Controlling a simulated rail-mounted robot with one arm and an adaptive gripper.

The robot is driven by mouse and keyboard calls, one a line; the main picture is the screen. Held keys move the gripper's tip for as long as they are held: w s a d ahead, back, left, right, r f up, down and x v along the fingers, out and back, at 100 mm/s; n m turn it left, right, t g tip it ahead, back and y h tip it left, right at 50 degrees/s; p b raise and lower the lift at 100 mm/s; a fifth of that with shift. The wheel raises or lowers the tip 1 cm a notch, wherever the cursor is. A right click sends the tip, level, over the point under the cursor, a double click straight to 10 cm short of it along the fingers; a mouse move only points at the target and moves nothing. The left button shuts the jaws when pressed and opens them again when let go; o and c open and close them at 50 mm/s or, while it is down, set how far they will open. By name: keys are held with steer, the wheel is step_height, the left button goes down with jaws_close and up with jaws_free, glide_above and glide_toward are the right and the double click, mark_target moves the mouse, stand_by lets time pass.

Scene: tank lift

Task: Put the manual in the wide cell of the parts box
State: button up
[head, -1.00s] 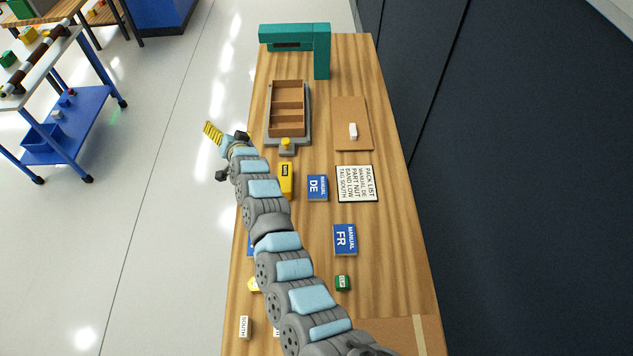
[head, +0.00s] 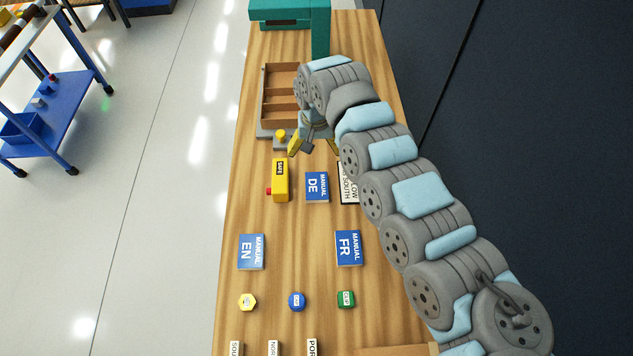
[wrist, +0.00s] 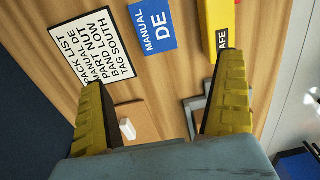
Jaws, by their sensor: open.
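The blue manual marked DE (head: 317,187) lies flat on the wooden table; it also shows at the top of the wrist view (wrist: 152,25). Two more blue manuals, EN (head: 251,251) and FR (head: 348,247), lie nearer. The open wooden parts box (head: 265,97) has dividers and sits on a grey base beyond DE. My arm hides its right part, so I cannot tell which cell is wide. My gripper (head: 313,148) is open and empty, above the table between the box and DE. Its yellow fingers also show in the wrist view (wrist: 163,80).
A pack list card (wrist: 92,48) reads manual DE, part nut, band low, tag south. A yellow SAFE block (head: 280,180) with a red button stands left of DE. A yellow knob (head: 281,134) is on the box's base. A teal frame (head: 320,35) stands at the far end.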

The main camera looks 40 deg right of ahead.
steer(key=s, duration=0.1)
glide_above(317, 185)
step_height(317, 185, down, 11)
steer(key=shift+s+f, duration=0.15)
steer(key=shift+a+f+b, duration=0.1)
steer(key=shift+f+b, duration=0.3)
steer(key=shift+f, duration=2.75)
steer(key=c, duration=1.2)
